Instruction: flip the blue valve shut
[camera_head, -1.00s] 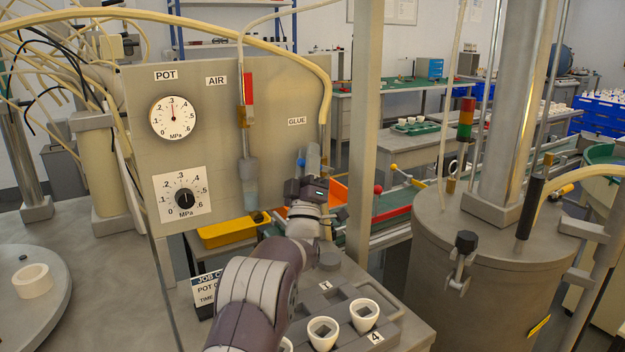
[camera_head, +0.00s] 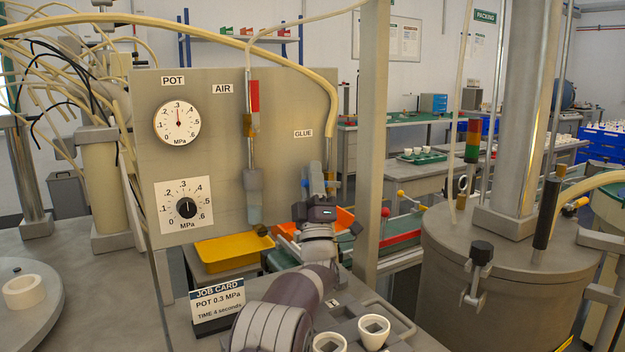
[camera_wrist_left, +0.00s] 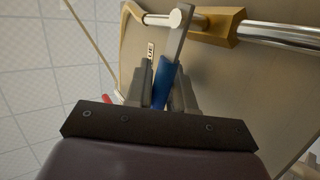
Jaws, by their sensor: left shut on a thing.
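The blue valve has a flat metal lever with a blue sleeve (camera_wrist_left: 163,85) and a brass body (camera_wrist_left: 212,24) on a shiny pipe (camera_wrist_left: 280,36). It is on the glue line of the panel, below the GLUE label (camera_head: 303,133). My left gripper (camera_head: 318,188) is at this valve and partly hides it in the head view. In the left wrist view its fingers (camera_wrist_left: 160,92) are shut around the blue sleeve. There the lever slants across the pipe's line; its exact angle is unclear. My right gripper is not in view.
The grey panel (camera_head: 220,140) carries two gauges and the air line with a red lever (camera_head: 254,95). A post (camera_head: 371,140) stands close right of the valve. A yellow tray (camera_head: 228,251), a job card (camera_head: 217,307) and white cups (camera_head: 374,331) lie below. A large pot (camera_head: 500,280) stands right.

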